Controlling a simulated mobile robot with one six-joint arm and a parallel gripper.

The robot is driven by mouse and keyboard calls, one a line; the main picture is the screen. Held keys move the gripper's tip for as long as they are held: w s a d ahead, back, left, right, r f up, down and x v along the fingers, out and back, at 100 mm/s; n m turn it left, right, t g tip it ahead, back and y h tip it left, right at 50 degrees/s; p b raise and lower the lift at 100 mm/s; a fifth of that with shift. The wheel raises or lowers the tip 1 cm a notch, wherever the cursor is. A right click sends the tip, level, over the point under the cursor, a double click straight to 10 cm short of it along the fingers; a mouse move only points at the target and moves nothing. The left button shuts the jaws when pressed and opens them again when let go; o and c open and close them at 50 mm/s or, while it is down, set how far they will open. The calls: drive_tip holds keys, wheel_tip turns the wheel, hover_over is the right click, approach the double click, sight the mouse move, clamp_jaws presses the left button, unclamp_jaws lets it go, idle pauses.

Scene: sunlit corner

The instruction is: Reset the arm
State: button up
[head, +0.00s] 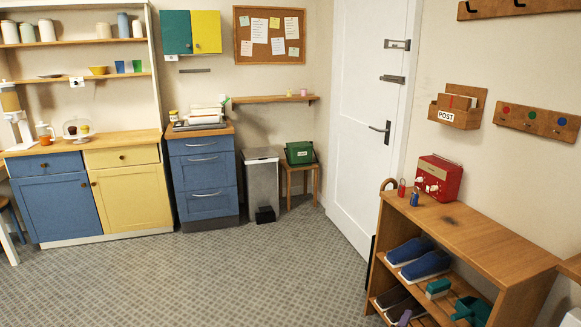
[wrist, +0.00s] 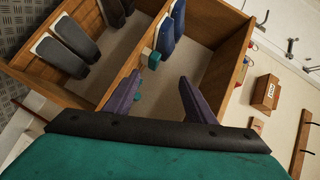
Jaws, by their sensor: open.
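My gripper (wrist: 160,77) shows in the wrist view as two purple fingers ahead of a black bar and a green body. The fingers stand well apart, and I see nothing held between them. Beyond them is the wooden shoe rack (wrist: 225,14), seen at a slant. I cannot tell how far the fingertips are from it.
Blue shoes (head: 427,264), a green brush (head: 438,287) and a green dustpan (head: 470,310) lie on the rack's shelves. A red radio (head: 438,178) stands on top. A post box (head: 457,108) hangs on the wall above. The patterned floor (head: 230,270) is clear across the middle.

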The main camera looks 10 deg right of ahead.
drive_tip(key=w+a+f+n+t+y+p, duration=0.1)
drive_tip(key=w+a+f+n+y, duration=0.1)
drive_tip(key=a, duration=0.4)
drive_tip(key=w+a+f+n+y, duration=0.2)
drive_tip(key=w+a, duration=0.1)
drive_tip(key=a, duration=0.3)
drive_tip(key=s+a+f+n+g+y+p, duration=0.15)
drive_tip(key=s+a+f+n+y, duration=0.3)
drive_tip(key=a, duration=0.75)
drive_tip(key=s+a+f+n+g+y+p, duration=0.15)
drive_tip(key=a+f+n+y, duration=0.3)
drive_tip(key=a+f, duration=0.55)
drive_tip(key=s+a+f+n+g, duration=0.4)
drive_tip(key=s+a+n+g, duration=0.25)
drive_tip(key=s+a, duration=0.4)
drive_tip(key=s+d+r+n+g, duration=0.1)
drive_tip(key=s+d+n+g, duration=0.1)
drive_tip(key=s, duration=0.6)
drive_tip(key=s+d+r+n+g+h, duration=0.1)
drive_tip(key=s+d+n+g, duration=0.1)
drive_tip(key=s+g, duration=0.3)
drive_tip(key=s, duration=0.4)
drive_tip(key=shift+d+r+n+p, duration=0.15)
drive_tip(key=shift+n+p, duration=0.15)
drive_tip(key=shift+n, duration=0.05)
